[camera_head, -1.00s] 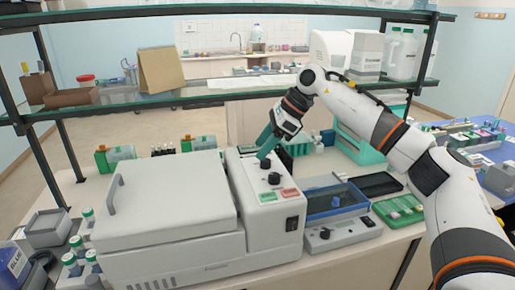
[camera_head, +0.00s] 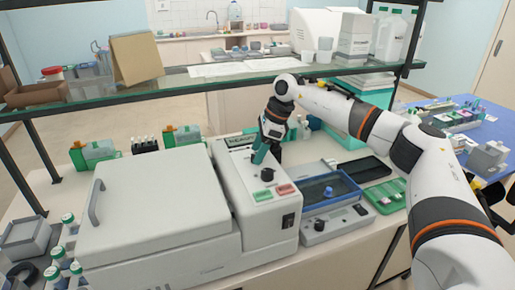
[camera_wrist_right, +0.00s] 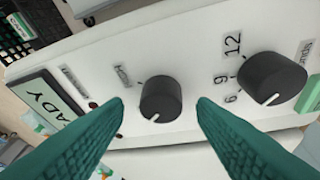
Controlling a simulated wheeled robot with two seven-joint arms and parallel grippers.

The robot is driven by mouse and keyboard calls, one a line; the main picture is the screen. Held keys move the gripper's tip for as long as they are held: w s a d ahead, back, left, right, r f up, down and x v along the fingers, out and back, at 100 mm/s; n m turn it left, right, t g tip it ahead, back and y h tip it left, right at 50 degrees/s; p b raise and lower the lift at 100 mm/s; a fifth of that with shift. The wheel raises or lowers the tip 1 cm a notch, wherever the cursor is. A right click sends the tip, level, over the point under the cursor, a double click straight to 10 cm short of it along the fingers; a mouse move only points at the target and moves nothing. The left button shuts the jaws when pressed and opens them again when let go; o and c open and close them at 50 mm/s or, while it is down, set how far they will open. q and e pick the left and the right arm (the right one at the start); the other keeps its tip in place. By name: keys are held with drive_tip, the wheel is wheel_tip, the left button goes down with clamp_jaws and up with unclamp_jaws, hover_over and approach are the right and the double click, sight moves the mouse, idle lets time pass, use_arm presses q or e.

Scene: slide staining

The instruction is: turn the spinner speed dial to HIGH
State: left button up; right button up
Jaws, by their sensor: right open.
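The white spinner (camera_head: 150,225) stands on the bench with its lid shut. In the wrist view, a black speed dial (camera_wrist_right: 161,98) sits on its panel. The dial's white mark points down and slightly left, away from the small label above it, which is hard to read. My right gripper (camera_head: 259,157) is open over the panel. Its teal fingers stand either side of the speed dial in the wrist view, apart from it. In the head view the gripper hides this dial. A second black dial (camera_wrist_right: 272,80), with numbers 6, 9 and 12, is to the right.
A display (camera_wrist_right: 45,105) reading "ADY" is left of the speed dial. Green (camera_head: 261,195) and red (camera_head: 286,189) buttons lie nearer the front. A blue-rimmed tray (camera_head: 330,189) and a green slide tray (camera_head: 385,196) are right of the spinner. A glass shelf (camera_head: 200,80) spans above.

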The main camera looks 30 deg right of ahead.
drive_tip(key=shift+a+f, duration=0.1)
drive_tip(key=shift+f, duration=0.35)
drive_tip(key=c, duration=1)
use_arm(q)
drive_tip(key=shift+s, duration=0.6)
